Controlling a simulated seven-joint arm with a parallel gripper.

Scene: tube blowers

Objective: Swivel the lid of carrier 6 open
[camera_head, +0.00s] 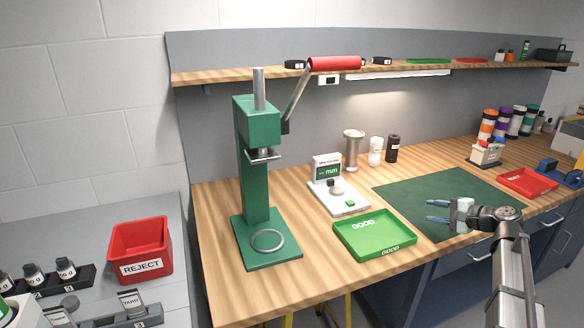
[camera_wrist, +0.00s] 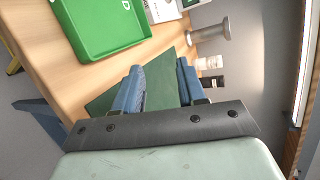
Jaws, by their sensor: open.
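No number 6 is readable, so I cannot tell which thing is carrier 6. Several upright cylinders with coloured bands stand at the back right of the bench; an orange one (camera_head: 487,125), a purple one (camera_head: 502,122) and a green one (camera_head: 515,121) show. Their lids and markings are too small to make out. My gripper (camera_head: 429,211) is open and empty above the dark green mat (camera_head: 400,192), well to the left of and nearer than the cylinders. Its two blue fingers also show in the wrist view (camera_wrist: 160,72), apart, with the mat between them.
A green GOOD tray (camera_head: 375,234) lies left of my gripper, with a gauge (camera_head: 338,197) behind it. A green press (camera_head: 258,180) stands further left. A red tray (camera_head: 527,183) and blue fixture (camera_head: 562,172) are at right. A red REJECT bin (camera_head: 140,248) is far left.

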